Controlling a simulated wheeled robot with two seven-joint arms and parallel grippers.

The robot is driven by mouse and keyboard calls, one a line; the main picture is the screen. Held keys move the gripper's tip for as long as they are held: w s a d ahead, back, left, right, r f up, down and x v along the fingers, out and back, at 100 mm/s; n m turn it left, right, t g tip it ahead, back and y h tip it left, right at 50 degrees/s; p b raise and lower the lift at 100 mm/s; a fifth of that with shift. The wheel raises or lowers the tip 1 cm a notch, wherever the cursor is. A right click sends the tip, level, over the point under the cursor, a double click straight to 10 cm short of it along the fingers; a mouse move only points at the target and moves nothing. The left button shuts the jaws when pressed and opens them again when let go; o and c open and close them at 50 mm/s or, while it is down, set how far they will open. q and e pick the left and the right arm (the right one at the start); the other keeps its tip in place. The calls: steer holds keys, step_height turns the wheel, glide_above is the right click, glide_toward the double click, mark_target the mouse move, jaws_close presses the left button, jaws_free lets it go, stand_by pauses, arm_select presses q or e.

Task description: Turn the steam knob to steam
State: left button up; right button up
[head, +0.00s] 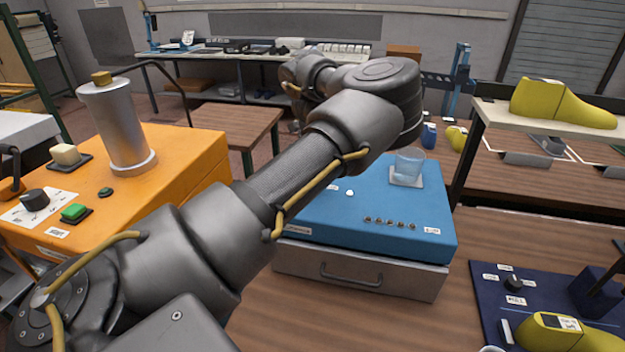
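A black knob (35,199) sits on a white labelled plate at the left end of the orange machine (195,163). A second black knob (513,284) stands on a dark blue panel (490,316) at the lower right, with small white labels around it. The label texts are too small to read, so I cannot tell which knob is the steam knob or where either points. My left arm crosses the middle of the view from lower left to upper centre. Its gripper does not show. My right gripper is not in view.
The orange machine carries a metal cylinder (122,125), a green button (75,211) and a cream switch (66,154). A blue-topped box (390,205) holds a glass (409,165). Yellow shoe lasts lie on the right shelf (560,103) and the blue panel (550,335).

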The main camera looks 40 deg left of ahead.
arm_select(q)
steer(key=shift+d+f, duration=0.1)
stand_by(0.4)
steer(key=o, duration=1)
steer(key=shift+s, duration=0.1)
steer(key=shift+r, duration=0.6)
step_height(320, 180, up, 10)
steer(key=b, duration=0.1)
steer(key=shift+f, duration=0.15)
